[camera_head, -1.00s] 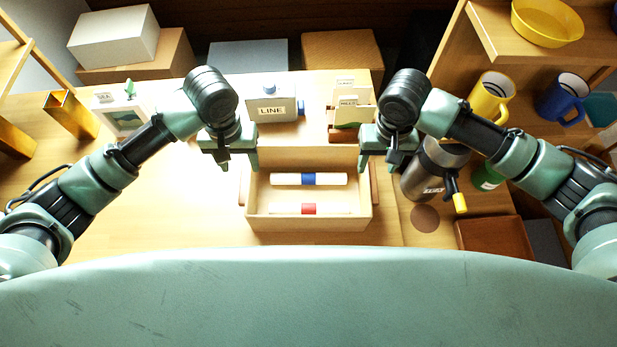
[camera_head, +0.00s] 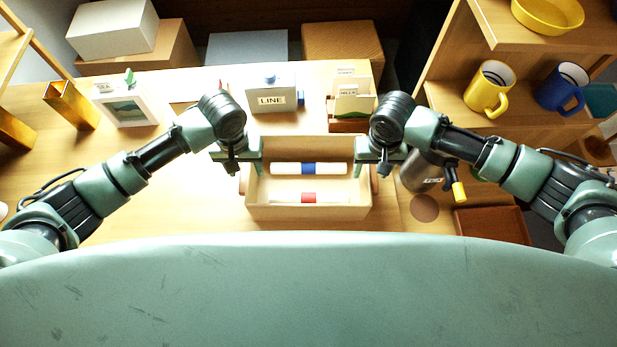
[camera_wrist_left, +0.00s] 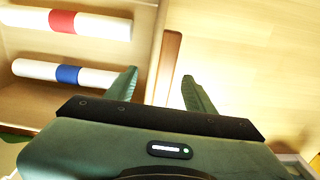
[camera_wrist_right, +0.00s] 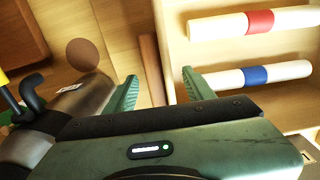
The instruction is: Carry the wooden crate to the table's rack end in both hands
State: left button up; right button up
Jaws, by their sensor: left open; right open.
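The open wooden crate (camera_head: 308,213) stands on the table in front of me. It holds two white rolls, one with a blue band (camera_head: 309,169) and one with a red band (camera_head: 309,197). My left gripper (camera_head: 240,165) is open at the crate's left side; in the left wrist view its fingers (camera_wrist_left: 160,92) stand either side of the side wall and its handle strip (camera_wrist_left: 170,62). My right gripper (camera_head: 372,160) is open at the right side; in the right wrist view its fingers (camera_wrist_right: 162,90) straddle that wall and handle strip (camera_wrist_right: 152,68). Neither visibly grips.
A dark flask (camera_head: 420,172) stands close to the right gripper. A grey LINE box (camera_head: 271,97) and a card holder (camera_head: 349,108) stand behind the crate. A shelf (camera_head: 450,100) with yellow and blue mugs is at right.

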pick_arm(q)
grip_shut()
pick_arm(e)
grip_shut()
pick_arm(q)
jog(key=shift+r, duration=0.1)
pick_arm(e)
jog(key=shift+r, duration=0.15)
dwell(0.9)
